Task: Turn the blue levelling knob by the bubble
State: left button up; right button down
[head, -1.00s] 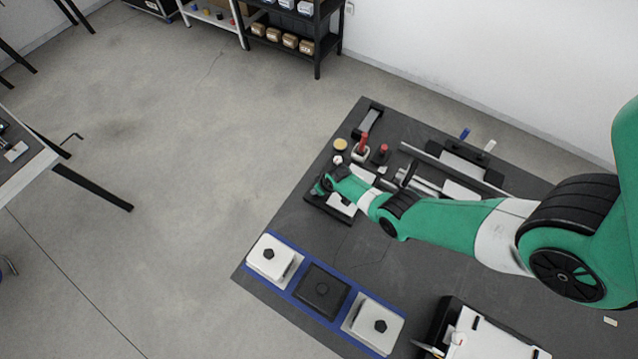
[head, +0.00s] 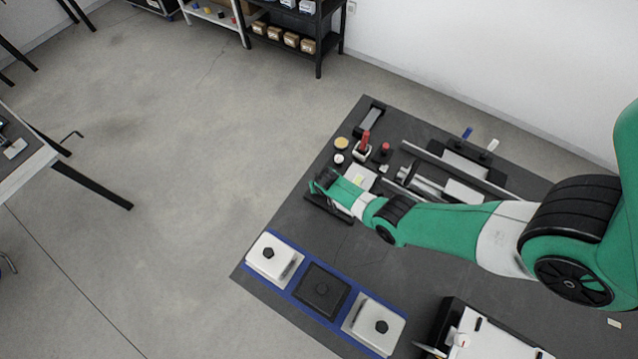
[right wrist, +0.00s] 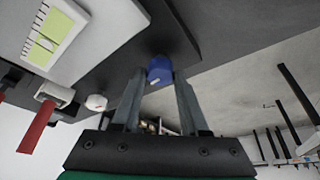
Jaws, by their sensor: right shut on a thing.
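The blue levelling knob (right wrist: 159,71) shows in the right wrist view at the edge of a dark base. My right gripper (right wrist: 160,80) is shut on it, one finger on each side. The bubble level (right wrist: 48,38), a yellow-green vial with scale marks, lies on a white plate (right wrist: 95,40) to the left of the knob. In the head view my right gripper (head: 324,188) is at the near left end of the device, and my wrist hides the knob. The yellowish bubble (head: 357,180) shows just beyond it. My left gripper is not in view.
A red-handled part (head: 364,144), a red button (head: 385,148) and a white round knob (head: 339,158) stand behind the device. Metal rails (head: 430,185) lie to the right. A blue-edged tray (head: 337,318) with several square blocks lies at the front.

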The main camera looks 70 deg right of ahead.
jog(key=shift+c, duration=2.1)
grip_release()
jog(key=p+v, duration=1)
jog(key=v, duration=0.1)
jog(key=shift+r, duration=0.3)
jog(key=shift+s, duration=0.15)
